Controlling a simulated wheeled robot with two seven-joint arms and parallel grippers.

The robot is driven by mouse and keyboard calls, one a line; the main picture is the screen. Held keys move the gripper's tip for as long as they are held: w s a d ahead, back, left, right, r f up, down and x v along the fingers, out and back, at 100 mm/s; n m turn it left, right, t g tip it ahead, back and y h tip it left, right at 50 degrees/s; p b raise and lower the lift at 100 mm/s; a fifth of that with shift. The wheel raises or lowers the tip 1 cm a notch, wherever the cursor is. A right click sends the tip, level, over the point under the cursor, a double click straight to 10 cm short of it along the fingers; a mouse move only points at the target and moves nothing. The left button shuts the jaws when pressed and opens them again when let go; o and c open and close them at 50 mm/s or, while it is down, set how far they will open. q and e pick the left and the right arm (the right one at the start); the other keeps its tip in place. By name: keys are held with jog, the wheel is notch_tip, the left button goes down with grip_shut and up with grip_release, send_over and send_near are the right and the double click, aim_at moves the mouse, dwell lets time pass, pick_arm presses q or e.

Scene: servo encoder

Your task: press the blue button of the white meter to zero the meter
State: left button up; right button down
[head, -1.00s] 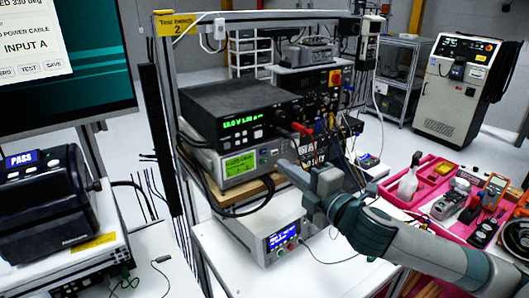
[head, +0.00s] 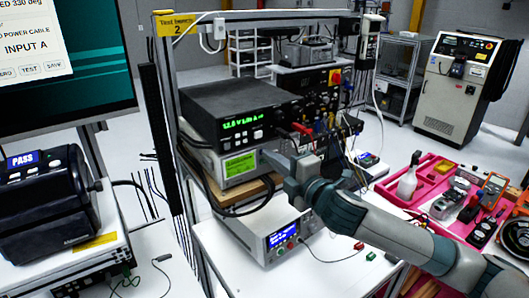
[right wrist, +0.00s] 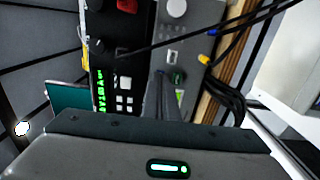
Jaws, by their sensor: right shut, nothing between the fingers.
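The white meter (head: 205,160) with the lit green display (head: 240,163) sits on the bench shelf under a black power supply. My right gripper (head: 268,155) is shut and empty, its fingertips in front of the right part of the meter's face. In the right wrist view the closed fingers (right wrist: 168,78) reach toward the meter's grey front panel (right wrist: 177,40), near its green display (right wrist: 181,98). I cannot make out a blue button; the fingers may hide it. I cannot tell whether the fingertips touch the panel. My left gripper is out of view.
The black power supply (head: 225,101) with green digits is directly above the meter. Cables (head: 300,131) hang close to the right of my gripper. A wooden board (head: 240,194) lies below, and a white box (head: 250,235) with a blue display stands lower on the table.

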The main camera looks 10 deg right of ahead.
jog(key=shift+w+a, duration=0.15)
jog(key=shift+w, duration=0.1)
dwell(0.6)
jog(key=shift+s, duration=0.15)
jog(key=shift+p+v, duration=0.3)
jog(key=shift+v, duration=0.55)
jog(key=shift+s, duration=0.1)
jog(key=v, duration=0.7)
dwell(0.6)
jog(key=shift+s, duration=0.15)
